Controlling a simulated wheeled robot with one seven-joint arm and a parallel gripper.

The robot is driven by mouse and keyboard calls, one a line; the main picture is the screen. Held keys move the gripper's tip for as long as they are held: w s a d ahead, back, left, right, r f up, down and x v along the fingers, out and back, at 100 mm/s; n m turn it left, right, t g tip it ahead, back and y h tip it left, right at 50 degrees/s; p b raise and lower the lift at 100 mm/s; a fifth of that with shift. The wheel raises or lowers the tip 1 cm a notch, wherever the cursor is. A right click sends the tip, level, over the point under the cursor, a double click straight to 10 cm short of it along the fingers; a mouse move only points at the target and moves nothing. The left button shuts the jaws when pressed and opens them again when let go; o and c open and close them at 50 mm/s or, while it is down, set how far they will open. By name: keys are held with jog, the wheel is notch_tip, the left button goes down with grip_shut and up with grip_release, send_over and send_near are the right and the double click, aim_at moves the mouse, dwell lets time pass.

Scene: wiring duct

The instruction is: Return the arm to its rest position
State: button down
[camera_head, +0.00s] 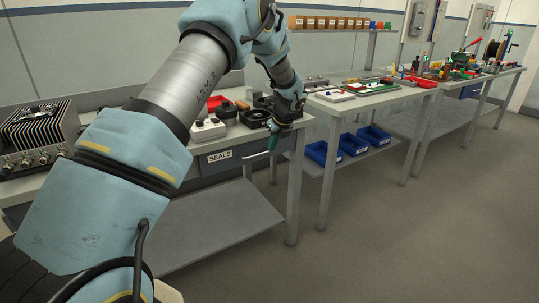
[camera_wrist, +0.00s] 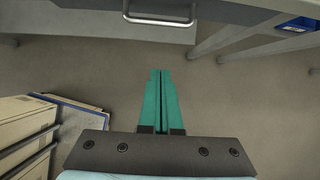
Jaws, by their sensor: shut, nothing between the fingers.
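My gripper (camera_head: 270,147) is at the end of my arm, in front of the drawer marked SEALS at the near workbench. Its green fingers also show in the wrist view (camera_wrist: 161,76), pressed together with nothing between them. They point down toward the bare floor, just short of a drawer handle (camera_wrist: 159,20) in that view. In the head view my arm stretches from the lower left up across the picture and bends down to the gripper.
The near workbench (camera_head: 222,215) carries several parts. Blue bins (camera_head: 353,144) sit on a shelf under the second bench. Stacked boxes (camera_wrist: 25,125) stand at lower left in the wrist view. The floor (camera_head: 400,240) at right is clear.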

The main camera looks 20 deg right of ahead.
jog(key=s+a+r+n+g, duration=0.1)
jog(key=s+a+r+n, duration=0.3)
jog(key=a+n, duration=0.5)
jog(key=s+a+r+n+g, duration=0.1)
jog(key=s+a+r+n, duration=0.3)
jog(key=a, duration=0.8)
jog(key=s+a+r+n+g+h, duration=0.1)
jog(key=s+a+n, duration=1.5)
jog(key=s+n, duration=0.2)
jog(key=shift+s+n+g, duration=0.15)
jog(key=shift+n+g, duration=0.15)
jog(key=shift+n, duration=0.5)
